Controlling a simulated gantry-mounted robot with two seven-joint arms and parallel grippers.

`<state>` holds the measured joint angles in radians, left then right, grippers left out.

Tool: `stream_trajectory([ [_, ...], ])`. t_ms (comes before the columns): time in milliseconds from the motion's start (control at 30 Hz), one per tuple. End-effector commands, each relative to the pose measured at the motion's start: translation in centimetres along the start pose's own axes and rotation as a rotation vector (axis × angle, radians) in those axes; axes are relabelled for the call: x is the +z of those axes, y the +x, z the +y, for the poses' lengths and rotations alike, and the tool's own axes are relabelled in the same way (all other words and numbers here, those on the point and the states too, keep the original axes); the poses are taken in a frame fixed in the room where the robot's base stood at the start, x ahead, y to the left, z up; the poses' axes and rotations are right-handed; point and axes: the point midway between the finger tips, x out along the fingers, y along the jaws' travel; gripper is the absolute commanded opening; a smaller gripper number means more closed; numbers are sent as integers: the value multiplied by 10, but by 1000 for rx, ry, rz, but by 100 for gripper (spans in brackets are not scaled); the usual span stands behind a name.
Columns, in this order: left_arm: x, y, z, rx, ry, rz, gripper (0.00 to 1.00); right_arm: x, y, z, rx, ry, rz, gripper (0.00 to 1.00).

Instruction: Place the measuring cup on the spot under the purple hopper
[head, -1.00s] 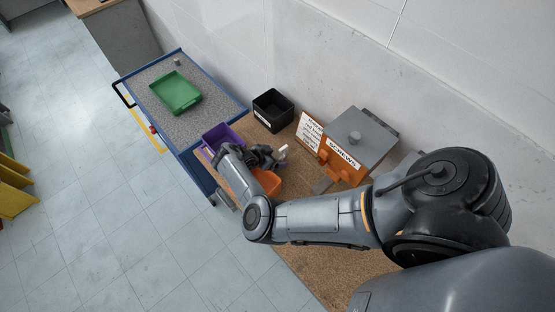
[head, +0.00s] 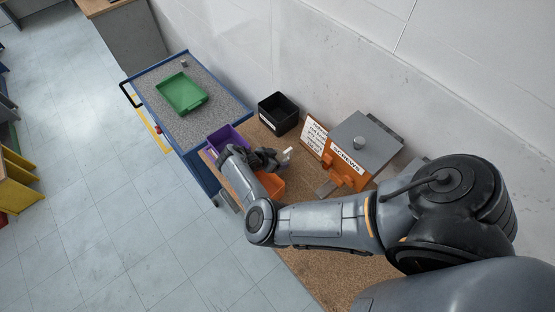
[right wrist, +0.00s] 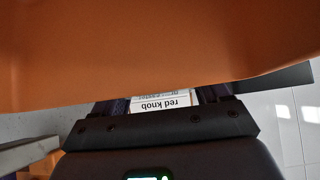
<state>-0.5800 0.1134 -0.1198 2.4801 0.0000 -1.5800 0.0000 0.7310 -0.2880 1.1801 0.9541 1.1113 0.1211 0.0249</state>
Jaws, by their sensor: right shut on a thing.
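My right gripper (head: 274,157) is over the front part of the cork-brown bench, just above an orange bin (head: 271,185). The only purple thing I see is an open box (head: 230,136) left of the gripper. I cannot tell whether it is the hopper, and no spot under it shows. My left gripper is out of view.
A dispenser marked SCREWS (head: 349,160), with a grey lid, stands right of the gripper, beside a printed sign (head: 313,138). A black bin (head: 278,113) stands behind, by the wall. A blue trolley (head: 196,153) carries a green tray (head: 184,96). The near bench is clear.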

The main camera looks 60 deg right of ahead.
Motion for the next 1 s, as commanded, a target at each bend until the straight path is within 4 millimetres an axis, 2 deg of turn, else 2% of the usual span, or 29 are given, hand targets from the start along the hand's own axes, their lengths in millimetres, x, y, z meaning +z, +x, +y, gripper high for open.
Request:
stream_trajectory([
  [600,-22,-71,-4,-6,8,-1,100,-61,-60,0,-1,0,0,39],
  [767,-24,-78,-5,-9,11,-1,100,-80,-60,-4,-14,-13,4,39],
  [867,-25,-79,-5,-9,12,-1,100,-102,-54,-14,-45,-41,7,39],
  [1000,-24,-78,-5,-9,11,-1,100,-140,-52,-36,-134,-131,10,39],
])
